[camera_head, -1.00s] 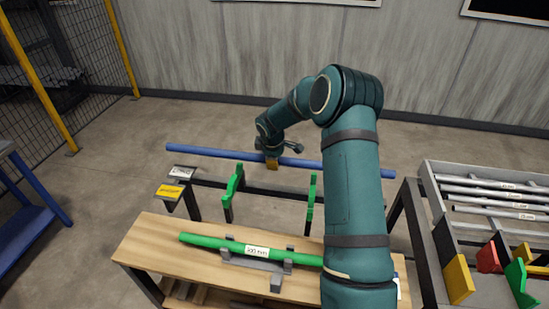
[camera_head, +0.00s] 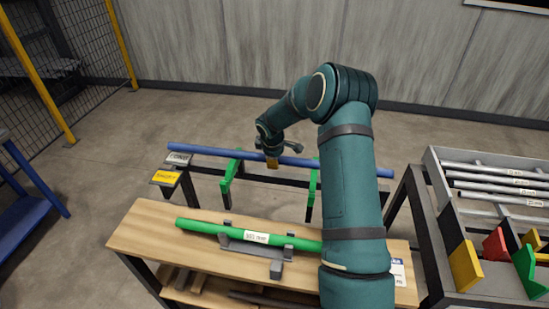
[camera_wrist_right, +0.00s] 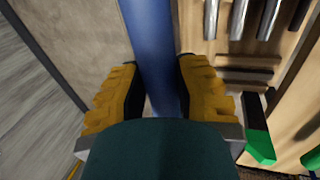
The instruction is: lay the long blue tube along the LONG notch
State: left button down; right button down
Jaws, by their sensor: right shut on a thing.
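The long blue tube (camera_head: 215,152) runs nearly level across the head view, above the far side of a dark rack. My right gripper (camera_head: 272,162) is shut on it near its middle; the yellow fingers (camera_wrist_right: 160,85) flank the tube in the right wrist view (camera_wrist_right: 150,40). The rack has green notched supports (camera_head: 229,178) and two end plates. The LONG plate (camera_head: 179,158) is white and the SHORT plate (camera_head: 166,177) yellow. The tube's left end is close behind the LONG plate. I cannot tell whether the tube touches the supports. My left gripper is not in view.
A wooden bench (camera_head: 145,226) in front bears a labelled green tube (camera_head: 200,228) on grey holders (camera_head: 276,268). At right, a tray (camera_head: 433,172) holds several grey tubes, with coloured brackets (camera_head: 463,268) before it. A blue table (camera_head: 25,225) stands at far left.

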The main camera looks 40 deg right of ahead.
jog(key=shift+r, duration=0.15)
jog(key=c, duration=0.7)
grip_release()
jog(key=v, duration=1.2)
jog(key=shift+a, duration=0.1)
